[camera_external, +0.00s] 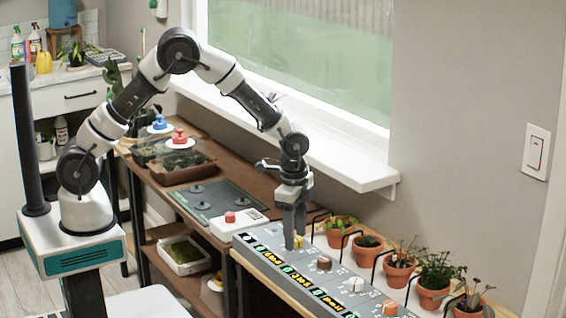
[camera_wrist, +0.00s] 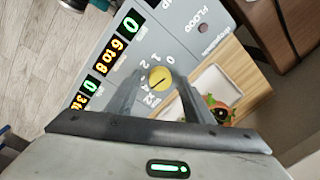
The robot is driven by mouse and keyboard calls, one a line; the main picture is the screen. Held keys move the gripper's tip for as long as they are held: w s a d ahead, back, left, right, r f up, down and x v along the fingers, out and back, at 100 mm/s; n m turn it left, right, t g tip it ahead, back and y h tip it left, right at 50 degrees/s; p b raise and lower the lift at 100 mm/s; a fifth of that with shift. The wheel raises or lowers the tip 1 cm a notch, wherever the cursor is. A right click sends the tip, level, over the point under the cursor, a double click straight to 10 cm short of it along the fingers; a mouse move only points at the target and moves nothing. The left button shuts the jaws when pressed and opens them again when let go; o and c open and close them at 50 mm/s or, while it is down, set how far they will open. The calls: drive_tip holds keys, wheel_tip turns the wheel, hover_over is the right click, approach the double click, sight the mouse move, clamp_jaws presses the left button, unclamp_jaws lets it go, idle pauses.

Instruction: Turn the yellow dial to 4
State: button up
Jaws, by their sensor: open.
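The yellow dial (camera_wrist: 160,77) is a round knob with a dark line across its face, set on a grey panel (camera_wrist: 205,62). I cannot tell which number the line marks. My gripper (camera_wrist: 160,84) is open, pointing down, with one finger on each side of the dial; contact is not clear. In the external view my gripper (camera_external: 293,238) is at the panel's far end, with a bit of the yellow dial (camera_external: 299,242) showing beside it.
A brown dial (camera_external: 323,262), a white dial (camera_external: 355,284) and an orange dial (camera_external: 389,308) follow along the panel, with lit displays beside them. Potted plants (camera_external: 398,270) line the right. A white box with a red button (camera_external: 230,217) stands to the left.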

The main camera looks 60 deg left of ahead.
wheel_tip(320, 180, up, 17)
drive_tip(key=s+p, duration=0.1)
drive_tip(key=p, duration=0.1)
drive_tip(key=shift+d+p, duration=0.3)
drive_tip(key=shift+r, duration=0.15)
drive_tip(key=s+a+r+n+t, duration=0.3)
drive_tip(key=s+a+r+n, duration=0.3)
drive_tip(key=s+a+r, duration=0.6)
drive_tip(key=s+a+n+t, duration=0.2)
drive_tip(key=s+a+n, duration=0.5)
drive_tip(key=s, duration=0.5)
wheel_tip(320, 180, up, 13)
drive_tip(key=m+p, duration=0.1)
drive_tip(key=p, duration=1.2)
drive_tip(key=shift+w+a+r, duration=0.2)
drive_tip(key=shift+w, duration=0.2)
